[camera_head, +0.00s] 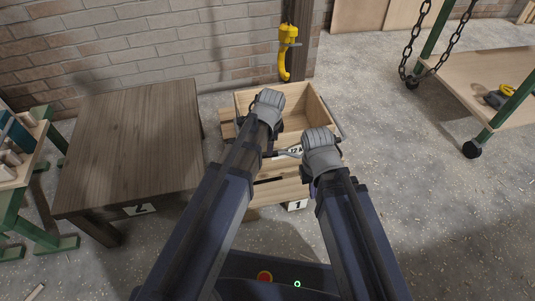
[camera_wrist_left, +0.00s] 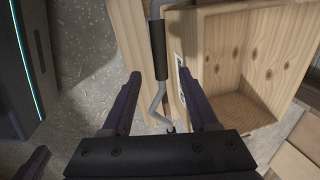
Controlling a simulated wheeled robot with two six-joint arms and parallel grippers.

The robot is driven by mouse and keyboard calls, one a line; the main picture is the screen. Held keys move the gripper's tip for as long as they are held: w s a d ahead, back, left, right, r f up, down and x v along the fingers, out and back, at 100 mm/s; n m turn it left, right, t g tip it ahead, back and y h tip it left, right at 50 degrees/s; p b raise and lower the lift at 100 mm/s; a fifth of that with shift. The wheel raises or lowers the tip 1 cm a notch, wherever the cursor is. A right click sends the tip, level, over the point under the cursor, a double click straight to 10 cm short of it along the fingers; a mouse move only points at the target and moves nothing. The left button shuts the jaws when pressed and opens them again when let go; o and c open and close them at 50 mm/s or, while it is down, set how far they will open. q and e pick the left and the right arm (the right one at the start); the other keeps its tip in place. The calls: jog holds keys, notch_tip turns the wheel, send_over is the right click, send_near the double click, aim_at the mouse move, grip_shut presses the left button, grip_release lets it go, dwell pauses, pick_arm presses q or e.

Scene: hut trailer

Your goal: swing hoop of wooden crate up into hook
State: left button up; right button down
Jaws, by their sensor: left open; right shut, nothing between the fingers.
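The open wooden crate (camera_head: 318,108) sits on a low wooden stand below the yellow hook (camera_head: 286,62), which hangs on a dark post. The crate (camera_wrist_left: 245,18) also shows in the left wrist view. Its grey metal hoop with a dark grip sleeve (camera_wrist_left: 158,50) is down along the crate's outer side, away from the hook. My left gripper (camera_wrist_left: 160,77) is open, with the hoop's rod in view between its fingers; I cannot tell whether they touch. My right gripper (camera_head: 316,170) is shut and empty at the crate's near right; its fingertips are mostly hidden.
The low stand (camera_head: 265,194) bears a "1" label. A dark wooden table (camera_head: 130,145) with a "2" label stands to the left, a green-legged bench (camera_head: 22,190) beyond it. A chain-hung wooden platform (camera_head: 490,80) is at the right. Floor between crate and platform is clear.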

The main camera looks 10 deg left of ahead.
pick_arm(q)
jog(key=f+b, duration=0.4)
jog(key=w+f+b, duration=0.1)
jog(key=f+b, duration=0.1)
jog(key=shift+w+a+f, duration=0.1)
jog(key=shift+a+f, duration=0.15)
jog(key=shift+f, duration=0.1)
jog(key=shift+c, duration=0.2)
grip_shut()
dwell(1.0)
